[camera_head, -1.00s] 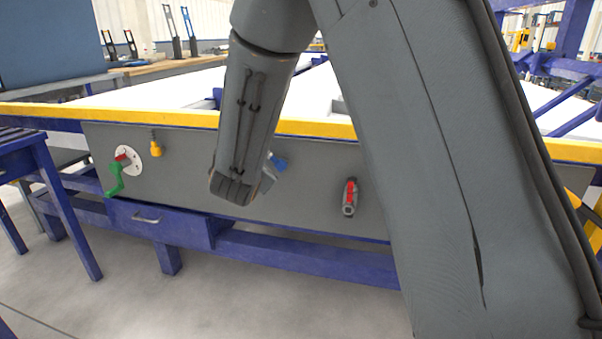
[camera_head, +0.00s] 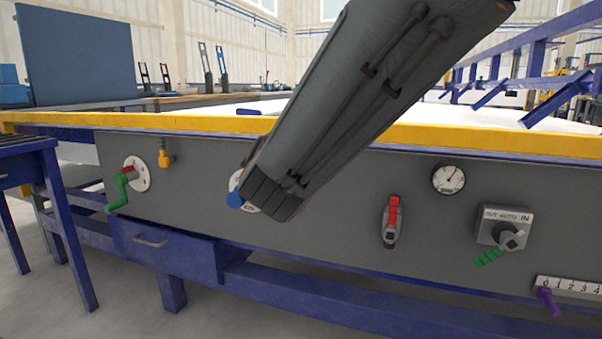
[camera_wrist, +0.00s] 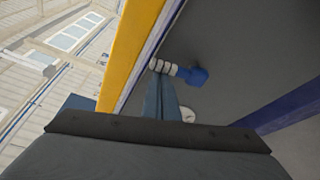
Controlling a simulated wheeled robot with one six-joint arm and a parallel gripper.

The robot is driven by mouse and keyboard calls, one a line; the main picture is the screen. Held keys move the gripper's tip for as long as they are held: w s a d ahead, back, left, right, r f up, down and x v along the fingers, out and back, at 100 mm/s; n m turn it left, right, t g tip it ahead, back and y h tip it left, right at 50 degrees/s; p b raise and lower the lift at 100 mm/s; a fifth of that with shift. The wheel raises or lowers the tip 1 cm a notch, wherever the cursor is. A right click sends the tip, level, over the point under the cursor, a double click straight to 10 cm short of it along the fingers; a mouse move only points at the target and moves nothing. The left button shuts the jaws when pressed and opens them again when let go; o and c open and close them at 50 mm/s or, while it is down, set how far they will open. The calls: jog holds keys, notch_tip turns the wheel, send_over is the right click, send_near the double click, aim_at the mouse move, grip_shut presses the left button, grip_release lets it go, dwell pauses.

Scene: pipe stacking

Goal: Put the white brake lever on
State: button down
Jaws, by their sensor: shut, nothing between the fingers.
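The white brake lever (camera_wrist: 163,67) shows in the wrist view as a ribbed white grip on a blue hub (camera_wrist: 190,76), mounted on the grey panel. In the head view only the blue hub (camera_head: 236,200) and a bit of white plate show beside my arm, which hides the white grip. My gripper (camera_wrist: 160,78) is shut and empty. Its fingertips are close to the white grip in the wrist view; I cannot tell whether they touch it.
A yellow edge (camera_head: 205,124) runs above.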

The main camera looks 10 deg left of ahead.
jog(key=shift+d+b, duration=0.4)
jog(key=shift+b, duration=0.3)
jog(key=shift+d+r, duration=0.1)
jog(key=shift+d, duration=0.05)
jog(key=s+a+p, duration=0.2)
jog(key=s+a, duration=0.1)
jog(key=s, duration=0.6)
jog(key=shift+p, duration=0.3)
jog(key=shift+s, duration=0.1)
